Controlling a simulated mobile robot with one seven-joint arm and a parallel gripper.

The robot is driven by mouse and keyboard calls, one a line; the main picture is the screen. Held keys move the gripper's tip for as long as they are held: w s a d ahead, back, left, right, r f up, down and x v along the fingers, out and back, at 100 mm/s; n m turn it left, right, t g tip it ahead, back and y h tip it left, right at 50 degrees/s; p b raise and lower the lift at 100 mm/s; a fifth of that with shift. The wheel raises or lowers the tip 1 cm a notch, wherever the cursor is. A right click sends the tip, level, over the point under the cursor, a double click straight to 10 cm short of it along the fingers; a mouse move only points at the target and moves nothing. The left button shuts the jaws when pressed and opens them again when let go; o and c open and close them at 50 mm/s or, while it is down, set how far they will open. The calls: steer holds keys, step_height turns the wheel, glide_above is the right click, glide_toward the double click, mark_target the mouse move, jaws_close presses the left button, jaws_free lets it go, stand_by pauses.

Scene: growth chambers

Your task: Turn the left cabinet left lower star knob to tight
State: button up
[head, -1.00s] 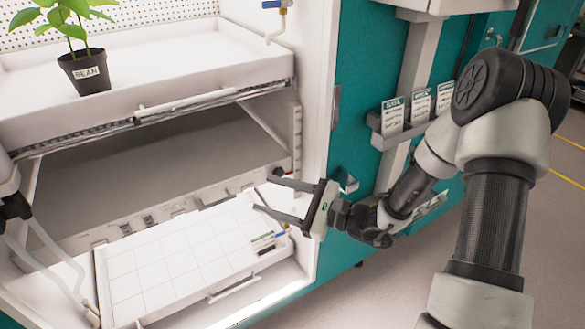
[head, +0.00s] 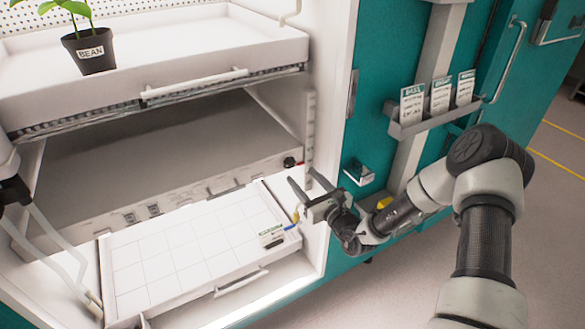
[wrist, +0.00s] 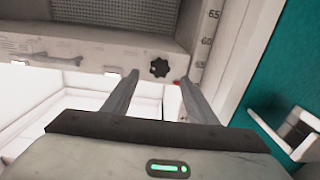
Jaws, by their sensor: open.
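A black star knob (wrist: 159,68) shows in the wrist view, on the grey front panel near the ruler-marked post. It also shows small and dark in the head view (head: 289,162), at the right end of the panel under the upper tray. Its marking is too small to read, so I cannot tell how tight it stands. My gripper (head: 304,177) is open and empty just in front of and below the knob. In the wrist view my gripper (wrist: 157,78) has its fingertips to either side of the knob, apparently short of it.
A red part (head: 299,164) sits right of the knob, beside the post (head: 310,130). Below is a white gridded tray (head: 170,262) with a labelled item. A potted bean plant (head: 90,50) stands on the upper tray. The teal door (head: 385,60) is at right.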

mark_target(291, 164)
steer(key=x, duration=0.7)
steer(key=shift+w+a+b, duration=0.15)
steer(key=shift+w+b, duration=0.05)
steer(key=shift+b, duration=0.2)
steer(key=c, duration=1.1)
steer(key=shift+o, duration=0.2)
